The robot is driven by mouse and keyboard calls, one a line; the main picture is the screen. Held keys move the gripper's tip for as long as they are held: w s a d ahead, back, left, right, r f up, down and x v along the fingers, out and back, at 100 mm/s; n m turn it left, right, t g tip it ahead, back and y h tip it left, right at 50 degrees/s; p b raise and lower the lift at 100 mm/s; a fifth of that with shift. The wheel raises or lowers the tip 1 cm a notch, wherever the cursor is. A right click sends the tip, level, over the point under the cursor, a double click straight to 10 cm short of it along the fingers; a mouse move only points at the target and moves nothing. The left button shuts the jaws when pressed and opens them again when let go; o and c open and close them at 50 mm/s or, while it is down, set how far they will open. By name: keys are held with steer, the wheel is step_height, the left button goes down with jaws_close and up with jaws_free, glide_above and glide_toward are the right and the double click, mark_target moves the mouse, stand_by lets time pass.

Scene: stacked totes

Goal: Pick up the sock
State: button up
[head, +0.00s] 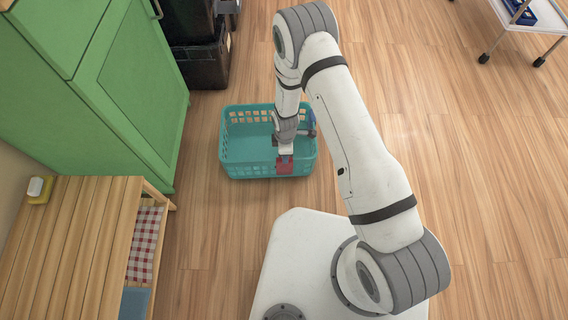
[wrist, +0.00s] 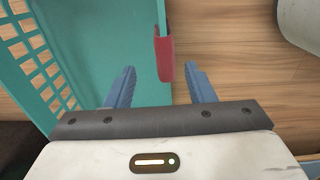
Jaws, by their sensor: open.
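A red cloth piece, which appears to be the sock (head: 284,166), hangs over the front rim of the teal basket (head: 243,170). In the wrist view the red sock (wrist: 165,56) drapes over the rim of the basket (wrist: 90,40), just beyond the fingertips. My gripper (wrist: 160,68) is open, with its two blue fingers apart and nothing held between them. In the head view my gripper (head: 285,150) is over the front part of the basket, close to the sock. My wrist hides part of the basket's inside.
A green cabinet (head: 128,95) and a slatted wooden bench (head: 60,240) stand on the left. Black crates (head: 202,62) are stacked behind the basket. A white cart (head: 530,18) stands at the top right. The wooden floor to the right is clear.

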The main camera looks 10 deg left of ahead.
mark_target(284, 165)
step_height(284, 165, down, 8)
steer(key=b, duration=0.3)
steer(key=shift+s+f+b, duration=0.15)
steer(key=shift+s+b, duration=0.2)
steer(key=c, duration=1)
